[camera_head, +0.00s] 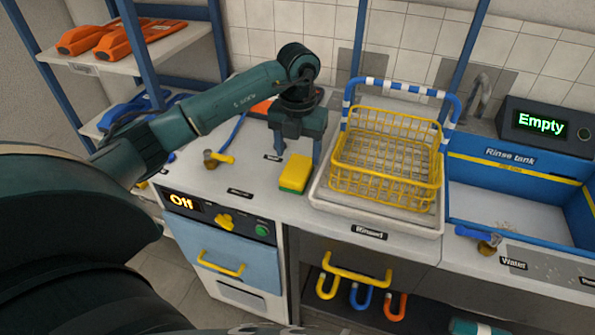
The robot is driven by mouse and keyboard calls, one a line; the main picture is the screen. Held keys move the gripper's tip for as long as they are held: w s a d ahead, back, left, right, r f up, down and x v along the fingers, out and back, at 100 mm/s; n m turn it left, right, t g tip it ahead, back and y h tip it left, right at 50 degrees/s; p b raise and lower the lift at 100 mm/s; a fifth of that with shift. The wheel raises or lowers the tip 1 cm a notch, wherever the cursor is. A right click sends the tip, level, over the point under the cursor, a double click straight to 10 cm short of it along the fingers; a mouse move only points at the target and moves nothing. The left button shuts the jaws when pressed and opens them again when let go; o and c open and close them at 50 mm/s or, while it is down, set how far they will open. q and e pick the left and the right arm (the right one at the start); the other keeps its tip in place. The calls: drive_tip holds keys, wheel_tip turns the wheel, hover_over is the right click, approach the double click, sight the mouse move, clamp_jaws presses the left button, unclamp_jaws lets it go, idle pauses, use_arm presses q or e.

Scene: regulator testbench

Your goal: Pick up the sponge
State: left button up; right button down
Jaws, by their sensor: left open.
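The sponge (295,173), yellow with a green underside, lies on the grey counter (232,186), left of the yellow wire basket. My left gripper (297,150) points down just behind the sponge, fingers apart, with nothing seen between them. One finger comes down close to the sponge's far right side; whether it touches cannot be told. My right gripper is not in view.
The yellow basket (385,178) with a blue-and-white handle stands in a white tray right of the sponge. A yellow-handled valve (217,158) is to the left. The blue rinse tank (500,168) is at the right. The counter in front of the sponge is clear.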

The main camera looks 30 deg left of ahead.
sight(297, 167)
use_arm(q)
drive_tip(key=shift+w+a+f+p, duration=0.1)
drive_tip(key=shift+f+p, duration=0.2)
drive_tip(key=shift+f, duration=1.3)
drive_tip(key=shift+a+f+p, duration=0.1)
drive_tip(key=shift+f+p, duration=0.15)
drive_tip(key=shift+f, duration=1.35)
drive_tip(key=c, duration=0.7)
drive_tip(key=shift+r+b, duration=0.55)
drive_tip(key=shift+r, duration=4.5)
